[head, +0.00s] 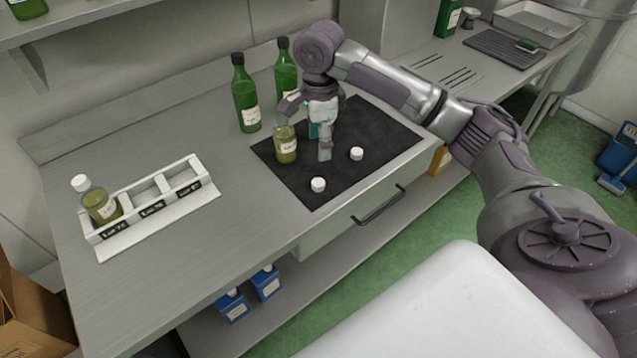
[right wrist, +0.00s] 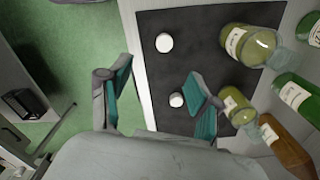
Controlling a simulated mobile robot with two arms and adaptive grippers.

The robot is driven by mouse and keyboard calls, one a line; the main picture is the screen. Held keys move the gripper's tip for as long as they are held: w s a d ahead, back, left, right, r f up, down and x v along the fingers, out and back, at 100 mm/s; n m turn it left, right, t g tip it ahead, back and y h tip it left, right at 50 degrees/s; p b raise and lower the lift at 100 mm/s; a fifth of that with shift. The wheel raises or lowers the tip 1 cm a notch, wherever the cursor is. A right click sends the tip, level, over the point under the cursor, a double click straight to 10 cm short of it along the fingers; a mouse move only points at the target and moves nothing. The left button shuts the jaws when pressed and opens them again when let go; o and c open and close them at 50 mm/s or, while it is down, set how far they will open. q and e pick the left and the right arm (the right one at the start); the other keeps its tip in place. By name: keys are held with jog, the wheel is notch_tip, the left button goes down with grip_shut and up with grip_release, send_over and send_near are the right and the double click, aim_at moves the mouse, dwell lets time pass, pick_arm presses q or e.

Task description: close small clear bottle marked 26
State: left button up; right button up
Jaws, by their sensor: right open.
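A small clear bottle (head: 286,146) with yellow-green oil stands upright and uncapped on the dark mat (head: 385,138). It appears to be the larger bottle in the right wrist view (right wrist: 248,42). A second small bottle (right wrist: 236,106) stands beside it there and is mostly hidden by my arm in the head view. I cannot read the number on either label. Two white caps lie on the mat, one nearer the front (head: 318,184) and one to the right (head: 357,153). My right gripper (head: 312,132) is open and empty above the mat, beside the bottles. My left gripper is not in view.
A white rack (head: 150,228) at left holds one capped bottle (head: 98,203); its other slots are empty. Tall green bottles (head: 244,95) stand behind the mat, and a brown bottle (right wrist: 287,146) shows near them. The counter between rack and mat is clear.

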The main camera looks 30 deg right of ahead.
jog(key=shift+f, duration=0.1)
send_over(319, 182)
jog(key=f, duration=0.8)
jog(key=shift+s+a+f+p, duration=0.2)
jog(key=shift+s+f+p, duration=0.1)
jog(key=shift+p, duration=0.1)
jog(key=shift+f, duration=0.3)
jog(key=f, duration=0.1)
jog(key=f+p, duration=0.1)
jog(key=f, duration=0.2)
jog(key=shift+w+d+f, duration=0.15)
jog(key=shift+w+f, duration=0.1)
jog(key=shift+w, duration=0.05)
jog(key=c, duration=0.8)
